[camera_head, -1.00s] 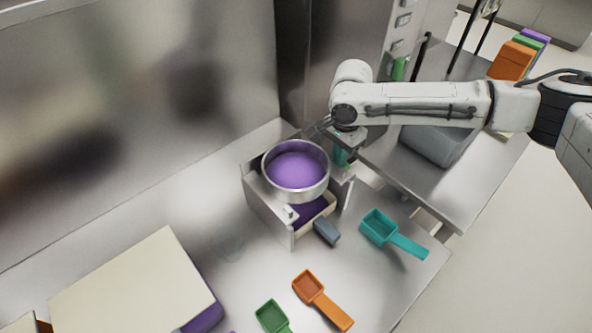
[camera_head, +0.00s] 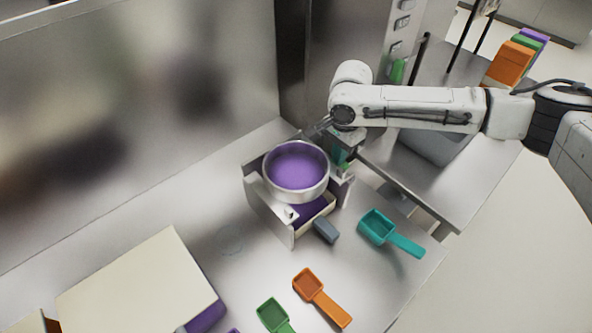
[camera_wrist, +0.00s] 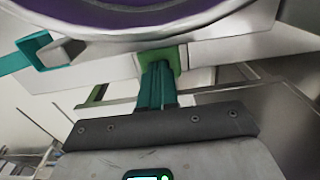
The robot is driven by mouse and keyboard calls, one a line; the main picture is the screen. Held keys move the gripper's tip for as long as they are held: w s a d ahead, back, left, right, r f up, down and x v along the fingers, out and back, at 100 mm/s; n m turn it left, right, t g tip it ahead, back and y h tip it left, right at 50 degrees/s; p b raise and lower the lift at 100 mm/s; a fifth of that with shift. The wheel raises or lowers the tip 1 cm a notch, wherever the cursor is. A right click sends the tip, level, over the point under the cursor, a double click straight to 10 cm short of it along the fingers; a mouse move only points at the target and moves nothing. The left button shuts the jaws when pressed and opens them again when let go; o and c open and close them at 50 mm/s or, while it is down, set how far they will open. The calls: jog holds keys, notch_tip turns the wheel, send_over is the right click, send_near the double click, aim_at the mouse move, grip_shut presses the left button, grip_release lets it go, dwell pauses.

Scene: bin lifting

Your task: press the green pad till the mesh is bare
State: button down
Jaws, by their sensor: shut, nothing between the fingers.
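A round metal sieve (camera_head: 325,185) sits in a metal stand (camera_head: 268,208). Purple powder (camera_head: 297,167) covers its floor, and I see no bare mesh. The sieve's underside rim and purple inside also show at the top of the wrist view (camera_wrist: 130,28). The green pad (camera_wrist: 177,58) is on the stand's side, by the teal fingertips; in the head view it shows only as a small patch (camera_head: 347,171). My gripper (camera_wrist: 157,68) points at the pad with its fingers together and empty. The tips overlap the pad in the picture; I cannot tell whether they press it.
A tray with purple powder (camera_head: 312,209) and a grey handle (camera_head: 326,230) lies under the sieve. Teal (camera_head: 378,226), orange (camera_head: 308,284) and green (camera_head: 272,313) scoops lie in front. A cream-topped box (camera_head: 140,285) is at the lower left. A steel wall stands behind.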

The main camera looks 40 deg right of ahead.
jog(key=shift+f, duration=0.1)
jog(key=shift+f, duration=0.55)
jog(key=shift+r+p, duration=0.7)
jog(key=shift+p, duration=0.15)
jog(key=shift+f, duration=0.1)
jog(key=shift+f, duration=0.6)
jog(key=shift+r+p, duration=0.7)
jog(key=shift+p, duration=0.05)
